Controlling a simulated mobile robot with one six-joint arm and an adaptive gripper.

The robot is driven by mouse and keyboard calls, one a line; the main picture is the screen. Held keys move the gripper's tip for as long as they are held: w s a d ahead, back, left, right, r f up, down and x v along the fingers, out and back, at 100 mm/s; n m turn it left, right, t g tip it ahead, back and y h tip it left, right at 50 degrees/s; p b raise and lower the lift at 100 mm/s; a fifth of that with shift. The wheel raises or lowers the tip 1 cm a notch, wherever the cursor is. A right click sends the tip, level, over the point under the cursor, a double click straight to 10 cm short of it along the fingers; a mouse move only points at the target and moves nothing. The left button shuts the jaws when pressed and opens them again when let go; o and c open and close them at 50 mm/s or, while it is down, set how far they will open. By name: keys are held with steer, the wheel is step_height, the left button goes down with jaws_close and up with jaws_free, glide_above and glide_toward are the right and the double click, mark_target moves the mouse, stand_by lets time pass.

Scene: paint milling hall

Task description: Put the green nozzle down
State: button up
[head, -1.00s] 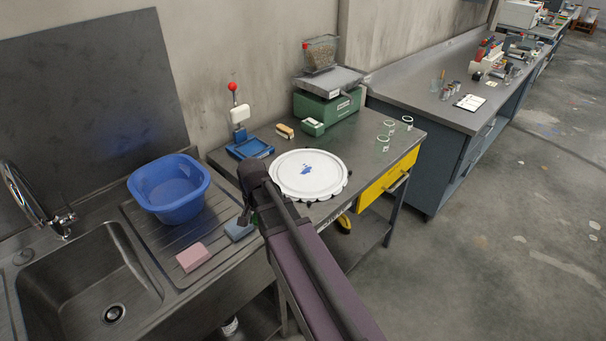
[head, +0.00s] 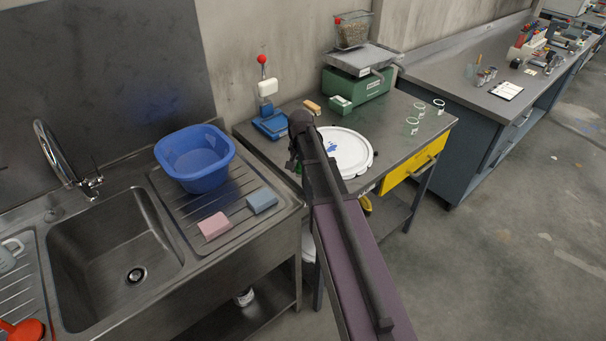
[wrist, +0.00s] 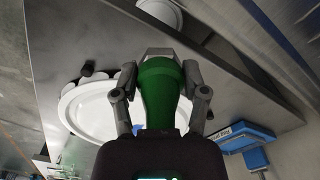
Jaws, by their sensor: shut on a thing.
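My gripper (wrist: 160,76) is shut on the green nozzle (wrist: 158,92), which fills the middle of the wrist view between the two fingers. In the head view my arm hides most of the gripper, and only a small bit of green (head: 298,168) shows beside it. The gripper is over the left part of the grey workbench (head: 388,155), beside the white round lid (head: 348,152). The lid also shows in the wrist view (wrist: 82,112), left of the nozzle. I cannot tell whether the nozzle touches the bench.
A blue stand (head: 271,124) with a red knob is behind the gripper. A green scale (head: 355,90) stands at the back, glass jars (head: 412,126) at the right. Left are the sink (head: 120,240), blue basin (head: 195,160), pink sponge (head: 214,226) and blue sponge (head: 262,200). Bare bench lies near the jars.

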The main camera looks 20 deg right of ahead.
steer(key=shift+w+d, duration=0.45)
steer(key=shift+w+d+f, duration=0.1)
steer(key=shift+w+d, duration=0.2)
steer(key=shift+w, duration=0.05)
steer(key=shift+w+d+f+b, duration=0.15)
steer(key=shift+d+f+b, duration=0.1)
steer(key=shift+b, duration=0.1)
steer(key=shift+a+f+b, duration=0.1)
steer(key=shift+f+b, duration=1.4)
steer(key=shift+f, duration=0.15)
steer(key=o, duration=1.1)
steer(key=shift+o, duration=0.2)
